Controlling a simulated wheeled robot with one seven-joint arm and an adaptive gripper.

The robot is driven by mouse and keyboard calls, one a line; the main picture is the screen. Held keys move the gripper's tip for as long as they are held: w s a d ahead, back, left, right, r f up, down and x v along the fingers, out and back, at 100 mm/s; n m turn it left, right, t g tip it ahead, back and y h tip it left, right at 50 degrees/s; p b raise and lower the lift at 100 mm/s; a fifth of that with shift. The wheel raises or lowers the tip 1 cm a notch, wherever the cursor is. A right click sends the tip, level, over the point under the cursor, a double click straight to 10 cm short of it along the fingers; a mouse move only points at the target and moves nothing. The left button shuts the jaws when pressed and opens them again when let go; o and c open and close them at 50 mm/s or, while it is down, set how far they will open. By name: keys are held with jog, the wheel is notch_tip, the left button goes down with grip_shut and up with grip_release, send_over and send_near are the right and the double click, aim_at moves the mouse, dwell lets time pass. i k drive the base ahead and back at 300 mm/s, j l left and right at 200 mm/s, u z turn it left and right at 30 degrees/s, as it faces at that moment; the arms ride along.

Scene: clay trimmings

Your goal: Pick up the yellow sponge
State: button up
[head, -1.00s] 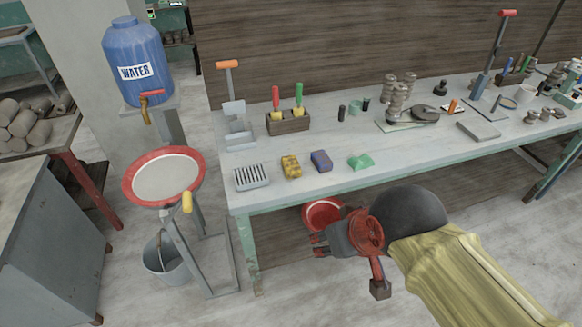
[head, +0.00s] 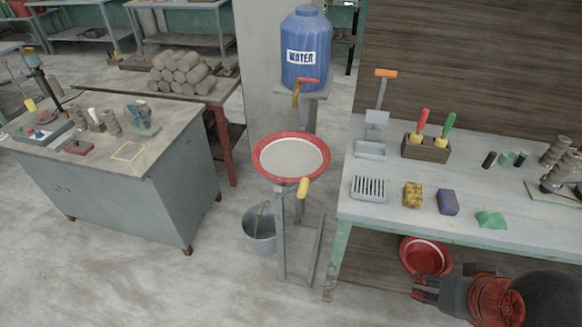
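The yellow sponge (head: 413,194), with dark patches, sits on the grey workbench (head: 330,217) near its front left edge. It stands between a white ribbed soap dish (head: 369,188) and a blue-purple sponge (head: 447,202). My gripper (head: 418,287) is at the lower right, in front of the bench and lower in the picture than the sponge, well apart from it. Its dark fingers point left and look spread, with nothing between them.
A green cloth-like piece (head: 491,220) lies right of the sponges. A wooden tool box (head: 427,148) stands behind them. Left of the bench are a red-rimmed basin (head: 262,160) on a stand, a bucket (head: 260,238) and a blue water tank (head: 306,52). Open floor lies front left.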

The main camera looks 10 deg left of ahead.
aim_at(413, 192)
jog(key=i+j+z, duration=0.25)
jog(key=i+j, duration=0.15)
jog(key=i+j+z, duration=0.5)
jog(key=i+j, duration=0.15)
jog(key=j, duration=0.35)
